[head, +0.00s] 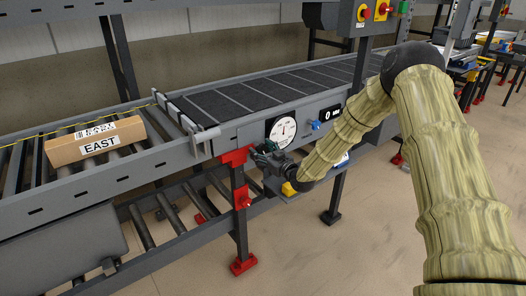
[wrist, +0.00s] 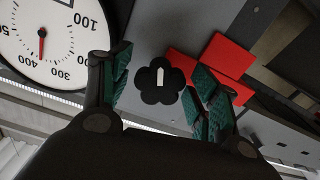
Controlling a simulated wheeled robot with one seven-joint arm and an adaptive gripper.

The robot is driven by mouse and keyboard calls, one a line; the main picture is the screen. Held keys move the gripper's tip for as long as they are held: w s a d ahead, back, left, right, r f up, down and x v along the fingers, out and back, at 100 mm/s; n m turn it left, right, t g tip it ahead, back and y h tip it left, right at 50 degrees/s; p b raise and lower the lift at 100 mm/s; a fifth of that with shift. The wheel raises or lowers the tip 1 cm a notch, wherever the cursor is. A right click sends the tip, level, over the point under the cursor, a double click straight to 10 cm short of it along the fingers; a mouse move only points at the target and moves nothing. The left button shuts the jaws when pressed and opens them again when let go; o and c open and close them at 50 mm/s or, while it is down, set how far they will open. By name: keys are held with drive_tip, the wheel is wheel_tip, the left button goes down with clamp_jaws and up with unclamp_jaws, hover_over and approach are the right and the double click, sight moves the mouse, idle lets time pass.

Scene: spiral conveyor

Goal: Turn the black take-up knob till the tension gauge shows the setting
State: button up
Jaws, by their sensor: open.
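The black take-up knob (wrist: 160,81) is a lobed knob with a white mark, on the grey side plate in the wrist view. My open gripper has its green-padded fingers (wrist: 160,88) on either side of the knob, with visible gaps; I cannot tell if they reach its depth. In the head view my gripper (head: 268,158) is at the conveyor side just below the gauge and hides the knob. The round white tension gauge (head: 282,131) is also at the upper left of the wrist view (wrist: 62,35). Its red needle points between 300 and 400.
A red bracket (wrist: 225,57) sits beside the knob, and a red leg clamp (head: 238,157) shows left of my gripper. A blue knob (head: 315,125) and a dark display (head: 332,113) are right of the gauge. A carton marked EAST (head: 95,142) lies on the rollers.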

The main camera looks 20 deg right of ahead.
drive_tip(key=c, duration=1)
drive_tip(key=shift+n, duration=0.4)
drive_tip(key=n+b, duration=0.2)
drive_tip(key=n, duration=0.2)
drive_tip(key=shift+w, duration=0.1)
drive_tip(key=n+b, duration=0.2)
drive_tip(key=n, duration=0.2)
drive_tip(key=shift+n, duration=0.3)
drive_tip(key=n+b, duration=0.4)
drive_tip(key=n, duration=0.1)
drive_tip(key=shift+f, duration=0.1)
drive_tip(key=shift+r+n+b, duration=0.2)
drive_tip(key=shift+n+b, duration=1.15)
drive_tip(key=shift+n, duration=0.95)
